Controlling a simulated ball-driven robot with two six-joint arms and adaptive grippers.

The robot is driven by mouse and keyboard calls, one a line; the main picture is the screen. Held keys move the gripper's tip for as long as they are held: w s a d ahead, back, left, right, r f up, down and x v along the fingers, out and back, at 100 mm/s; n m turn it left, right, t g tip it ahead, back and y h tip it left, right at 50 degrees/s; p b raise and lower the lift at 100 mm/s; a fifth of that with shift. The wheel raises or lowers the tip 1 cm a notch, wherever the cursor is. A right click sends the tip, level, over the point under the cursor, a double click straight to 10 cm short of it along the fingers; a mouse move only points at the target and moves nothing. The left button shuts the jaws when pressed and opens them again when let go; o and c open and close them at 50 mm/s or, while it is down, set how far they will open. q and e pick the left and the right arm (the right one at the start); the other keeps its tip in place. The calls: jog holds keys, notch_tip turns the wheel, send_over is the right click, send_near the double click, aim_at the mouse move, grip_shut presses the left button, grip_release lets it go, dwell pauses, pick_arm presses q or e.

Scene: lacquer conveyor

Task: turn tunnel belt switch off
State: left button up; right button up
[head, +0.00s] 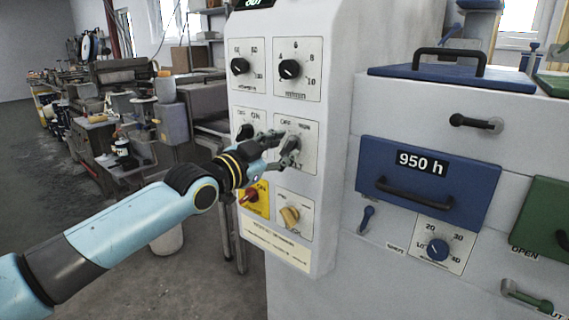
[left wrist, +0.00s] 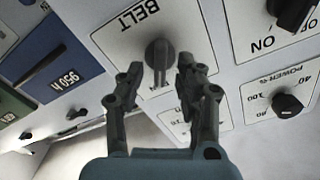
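The belt switch is a dark rotary knob (left wrist: 158,53) on a white plate lettered BELT, upside down in the left wrist view. In the head view, the same knob (head: 291,146) is on the control panel's middle right plate, partly behind my fingers. My left gripper (head: 272,148) is at this plate. In the left wrist view its two fingers (left wrist: 160,76) are apart, one on each side of the knob, with gaps visible. I cannot tell how far the fingertips are from the plate. My right gripper is in neither view.
Two dials sit above. A cabinet with a blue drawer (head: 470,180) stands right. Open floor lies left.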

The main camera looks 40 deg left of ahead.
pick_arm(q)
jog(key=shift+w, duration=0.6)
grip_shut()
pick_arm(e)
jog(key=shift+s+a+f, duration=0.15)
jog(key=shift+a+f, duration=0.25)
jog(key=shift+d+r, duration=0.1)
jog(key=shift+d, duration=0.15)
pick_arm(q)
jog(key=n+p, duration=0.1)
jog(key=n, duration=0.4)
jog(key=shift+a+n, duration=0.1)
jog(key=shift+n, duration=0.3)
jog(key=n+p, duration=0.1)
jog(key=n, duration=0.7)
jog(key=shift+a, duration=0.15)
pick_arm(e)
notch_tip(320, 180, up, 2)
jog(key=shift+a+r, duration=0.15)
